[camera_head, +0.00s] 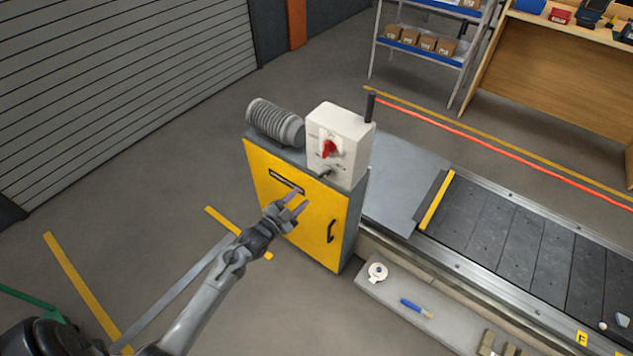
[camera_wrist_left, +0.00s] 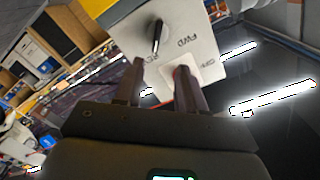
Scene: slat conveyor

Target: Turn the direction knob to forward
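The white control box (camera_head: 350,128) stands on top of the yellow-fronted cabinet. Its face carries a red knob (camera_head: 329,148) and, below it, a small dark direction knob (camera_head: 323,170). In the left wrist view the dark direction knob (camera_wrist_left: 156,38) stands out from the white panel (camera_wrist_left: 205,48) near the label FWD; another label is partly hidden by a finger. Which label it points at I cannot tell. My left gripper (camera_head: 297,200) is open and empty, in front of the cabinet, below and apart from the knob. Its two fingers (camera_wrist_left: 160,85) show apart. My right gripper is not in view.
The yellow cabinet (camera_head: 285,215) has a black handle. A grey ribbed motor (camera_head: 275,122) sits left of the box, and a dark post (camera_head: 370,107) rises behind it. The slat conveyor (camera_head: 520,240) runs to the right.

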